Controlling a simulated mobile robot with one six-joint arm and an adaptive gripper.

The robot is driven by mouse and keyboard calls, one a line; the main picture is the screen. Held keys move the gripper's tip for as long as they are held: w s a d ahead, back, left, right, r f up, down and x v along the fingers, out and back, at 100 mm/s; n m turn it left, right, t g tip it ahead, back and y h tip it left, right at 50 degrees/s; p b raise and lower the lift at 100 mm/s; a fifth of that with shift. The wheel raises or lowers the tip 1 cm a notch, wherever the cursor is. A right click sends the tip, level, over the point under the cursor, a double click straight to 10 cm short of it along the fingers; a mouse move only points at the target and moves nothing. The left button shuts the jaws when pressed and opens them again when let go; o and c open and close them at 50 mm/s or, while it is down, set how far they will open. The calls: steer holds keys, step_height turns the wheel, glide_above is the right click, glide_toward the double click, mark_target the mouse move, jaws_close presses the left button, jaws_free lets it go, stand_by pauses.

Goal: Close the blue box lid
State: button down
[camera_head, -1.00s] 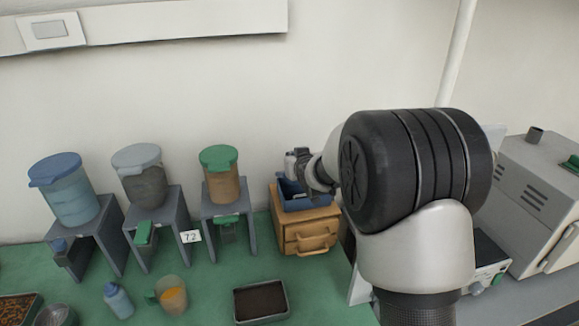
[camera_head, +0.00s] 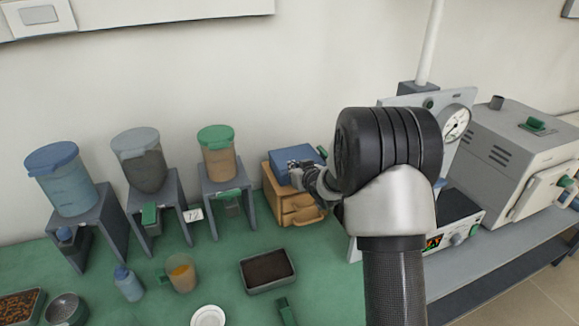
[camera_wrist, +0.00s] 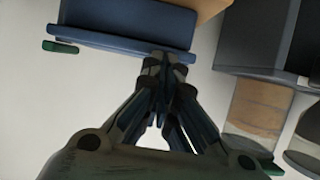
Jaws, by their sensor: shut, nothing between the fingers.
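The blue box (camera_head: 291,157) sits on top of a small wooden drawer unit (camera_head: 279,190). Its top shows as a flat blue surface, with the lid down over the box as far as I can see. A small green tab shows at its right side. My gripper (camera_head: 297,170) is at the box's front right, over the lid's edge, and hides part of it. In the wrist view the blue box (camera_wrist: 110,32) spans the top, its long edge right at my gripper's fingertips (camera_wrist: 166,62). The fingers are shut and empty; whether they touch the lid is unclear.
Left of the drawer unit, several grey stands hold lidded jars, the nearest with a green lid (camera_head: 215,135). A dark-filled tray (camera_head: 267,270) and a beaker (camera_head: 181,272) lie in front. A scale with a dial (camera_head: 455,125) and a furnace (camera_head: 520,160) stand right.

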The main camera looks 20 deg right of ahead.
steer(key=shift+a+f, duration=0.3)
steer(key=shift+f, duration=0.05)
steer(key=shift+s+f, duration=0.2)
steer(key=shift+f, duration=0.05)
